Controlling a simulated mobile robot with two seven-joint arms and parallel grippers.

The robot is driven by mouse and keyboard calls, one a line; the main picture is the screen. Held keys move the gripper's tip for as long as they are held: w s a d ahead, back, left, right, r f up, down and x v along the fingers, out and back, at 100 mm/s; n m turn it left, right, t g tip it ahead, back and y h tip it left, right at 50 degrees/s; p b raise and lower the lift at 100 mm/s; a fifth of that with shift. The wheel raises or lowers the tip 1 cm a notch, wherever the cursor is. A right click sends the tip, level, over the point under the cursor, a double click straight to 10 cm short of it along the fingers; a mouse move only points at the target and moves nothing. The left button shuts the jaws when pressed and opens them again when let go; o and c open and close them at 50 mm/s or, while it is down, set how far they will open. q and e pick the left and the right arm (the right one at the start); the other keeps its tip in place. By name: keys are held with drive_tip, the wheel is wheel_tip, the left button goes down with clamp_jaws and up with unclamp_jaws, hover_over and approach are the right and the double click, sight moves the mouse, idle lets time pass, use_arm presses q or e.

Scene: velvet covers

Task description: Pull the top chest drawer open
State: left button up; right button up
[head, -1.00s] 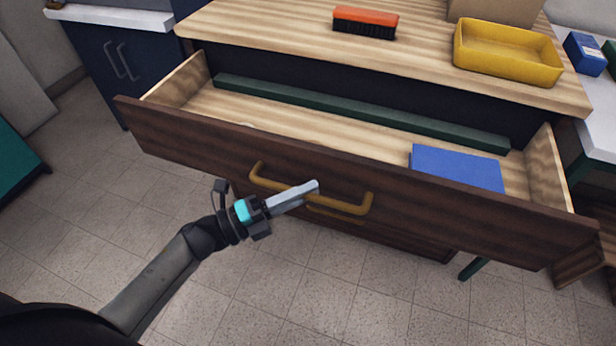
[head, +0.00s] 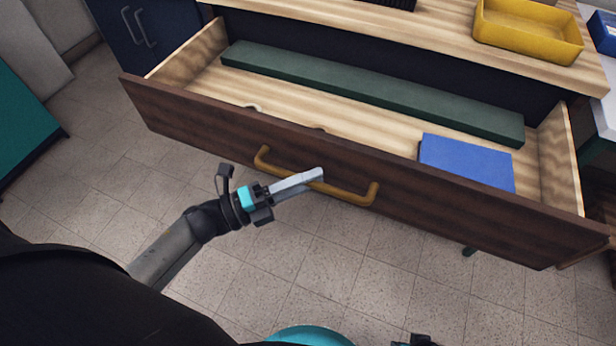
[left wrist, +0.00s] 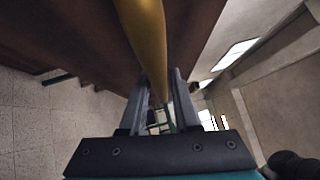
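The top chest drawer (head: 330,170) has a dark brown wooden front and stands far out from the chest, its pale inside showing in the head view. Its brass-coloured bar handle (head: 345,193) is on the front. My left gripper (head: 318,175) is at the middle of the handle, its fingers on either side of the bar. In the left wrist view the handle (left wrist: 146,35) runs between the two fingers, which are close against it.
In the drawer lie a long green bar (head: 370,92) and a blue box (head: 467,163). The chest top (head: 430,25) carries a yellow tray (head: 528,45). A dark blue cabinet (head: 128,30) stands at left. Tiled floor (head: 120,160) is clear left of the drawer.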

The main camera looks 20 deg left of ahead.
use_arm(q)
drive_tip(key=shift+o, duration=1.3)
drive_tip(key=v, duration=1.5)
drive_tip(key=shift+s+p, duration=0.15)
drive_tip(key=shift+p, duration=0.3)
use_arm(e)
drive_tip(key=shift+s+d+f, duration=0.45)
drive_tip(key=shift+s+f, duration=0.1)
drive_tip(key=shift+f, duration=0.25)
drive_tip(key=shift+w, duration=0.1)
